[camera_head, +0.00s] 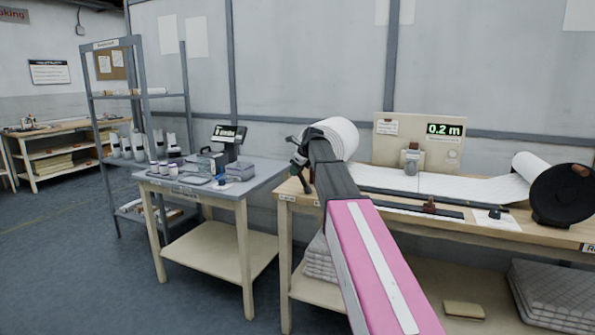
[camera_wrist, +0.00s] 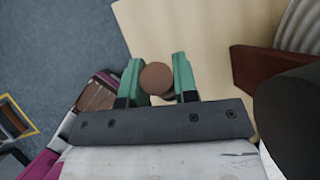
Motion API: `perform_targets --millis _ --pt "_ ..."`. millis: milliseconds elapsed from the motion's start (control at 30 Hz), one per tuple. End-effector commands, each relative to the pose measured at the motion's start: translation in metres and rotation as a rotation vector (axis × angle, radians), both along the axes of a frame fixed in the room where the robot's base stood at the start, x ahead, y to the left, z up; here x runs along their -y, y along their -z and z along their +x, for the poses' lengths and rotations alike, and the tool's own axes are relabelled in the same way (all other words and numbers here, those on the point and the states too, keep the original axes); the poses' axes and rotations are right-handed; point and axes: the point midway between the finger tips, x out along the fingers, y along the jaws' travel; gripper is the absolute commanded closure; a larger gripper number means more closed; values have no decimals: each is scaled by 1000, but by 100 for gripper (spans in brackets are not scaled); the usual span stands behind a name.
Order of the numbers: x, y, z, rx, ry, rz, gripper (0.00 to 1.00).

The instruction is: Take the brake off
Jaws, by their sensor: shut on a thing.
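My gripper (camera_wrist: 156,75) has its two green fingers closed on either side of a round brown knob (camera_wrist: 155,79) in the wrist view. The knob's lower part and what it is fixed to are hidden. In the head view my gripper (camera_head: 299,178) is at the left end of the wooden workbench (camera_head: 285,196), in front of the left white roll (camera_head: 338,137). My arm covers part of that roll and its mount. A dark red-brown part (camera_wrist: 252,70) stands right of the fingers in the wrist view. I cannot tell which part is the brake.
White wadding (camera_head: 385,178) runs along the bench to a right roll behind a black disc (camera_head: 563,195). A display board (camera_head: 418,142) reads 0.2 m. A dark bar with a brown handle (camera_head: 429,205) lies in front. A grey side table (camera_head: 205,186) stands left, with floor beyond.

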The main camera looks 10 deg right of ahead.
Motion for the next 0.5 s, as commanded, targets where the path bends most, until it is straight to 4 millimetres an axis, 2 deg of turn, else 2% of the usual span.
perform_targets --millis 267,300,333,367,500 --pt "-1 1 0 -2 -3 -2 100" --pt "-1 1 0 -2 -3 -2 63" --pt "-1 1 0 -2 -3 -2 53" --pt "-1 1 0 -2 -3 -2 47" --pt "-1 1 0 -1 -3 -1 47"
